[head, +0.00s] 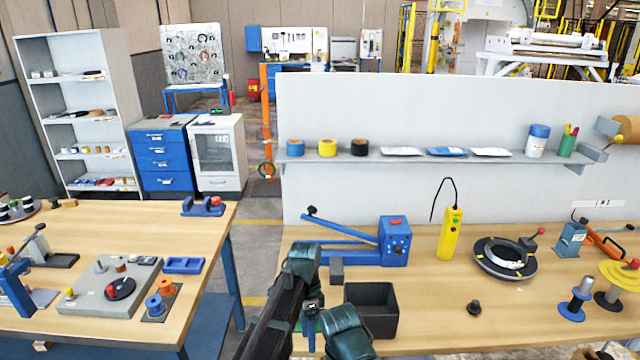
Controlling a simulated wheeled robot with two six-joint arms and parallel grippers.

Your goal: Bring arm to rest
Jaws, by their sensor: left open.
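My left arm (272,318) comes in from the bottom edge, dark and slanting up. My left gripper (320,296) has two dark green, rounded fingers standing apart. It is over the front left part of the right workbench (430,300), left of a black open bin (371,300). I see nothing held between the fingers, though a small blue part shows behind them. I cannot tell whether the lower finger touches the bin. My right gripper is not in view.
A blue lever tool (394,242), a yellow handheld device (450,234) and a black wrapped ring (504,258) stand on the right bench. A shelf (400,155) runs behind.

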